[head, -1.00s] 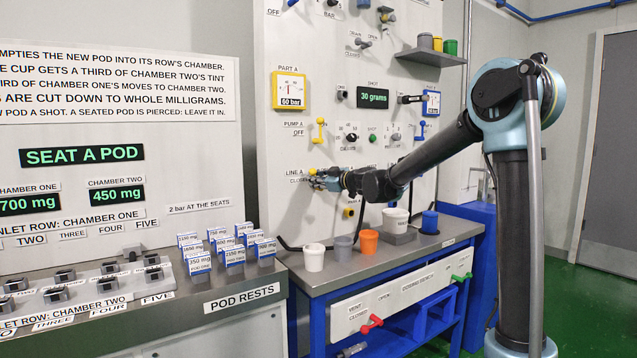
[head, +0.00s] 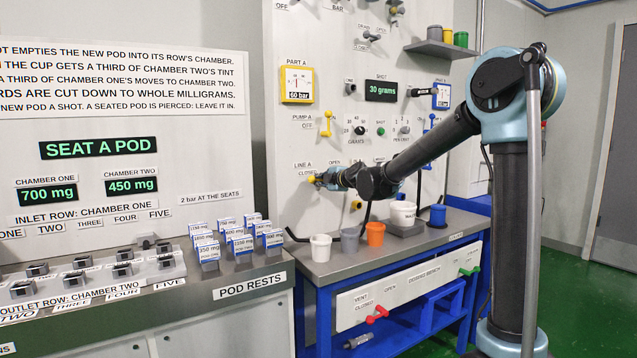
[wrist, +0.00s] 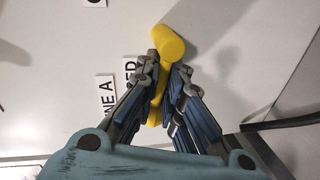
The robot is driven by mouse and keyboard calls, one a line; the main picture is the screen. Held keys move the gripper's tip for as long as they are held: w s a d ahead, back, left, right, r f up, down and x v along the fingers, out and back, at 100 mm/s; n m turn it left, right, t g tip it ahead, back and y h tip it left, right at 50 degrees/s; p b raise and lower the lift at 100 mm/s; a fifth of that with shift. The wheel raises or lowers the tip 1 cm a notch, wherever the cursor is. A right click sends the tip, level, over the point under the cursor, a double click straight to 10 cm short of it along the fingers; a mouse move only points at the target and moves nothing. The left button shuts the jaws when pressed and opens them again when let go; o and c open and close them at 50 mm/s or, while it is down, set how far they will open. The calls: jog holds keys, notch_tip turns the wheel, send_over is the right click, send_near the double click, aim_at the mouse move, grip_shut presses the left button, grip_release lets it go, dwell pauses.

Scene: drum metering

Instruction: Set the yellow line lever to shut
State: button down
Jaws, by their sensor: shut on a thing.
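The yellow line lever (head: 312,179) is on the wall panel under the LINE A and CLOSED labels, largely covered by my gripper in the head view. In the wrist view the yellow lever (wrist: 168,44) passes between my fingers, its thick rounded end showing beyond the fingertips. My gripper (wrist: 167,72) is shut on this lever. In the head view my gripper (head: 322,179) is at the panel beside the CLOSED label (head: 307,174). An OPEN label (head: 333,163) is up and to the right. The lever's exact angle is hard to tell.
A yellow pump lever (head: 327,123) is above, and a blue lever (head: 431,122) is to the right. Below, white (head: 320,248), grey (head: 350,241) and orange (head: 375,234) cups stand on the bench. A dark hooked rod (head: 296,237) sticks out below the lever.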

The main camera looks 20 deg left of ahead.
jog(key=shift+s+a+f+n, duration=0.35)
jog(key=shift+s+a+n, duration=0.1)
jog(key=shift+n, duration=0.35)
jog(key=shift+d+f, duration=0.1)
jog(key=shift+f, duration=0.05)
jog(key=c, duration=1.8)
grip_release()
jog(key=shift+o, duration=0.5)
jog(key=shift+s+a, duration=0.2)
jog(key=shift+w+d, duration=0.2)
jog(key=shift+d, duration=0.25)
jog(key=v, duration=1.1)
jog(key=shift+s, duration=0.35)
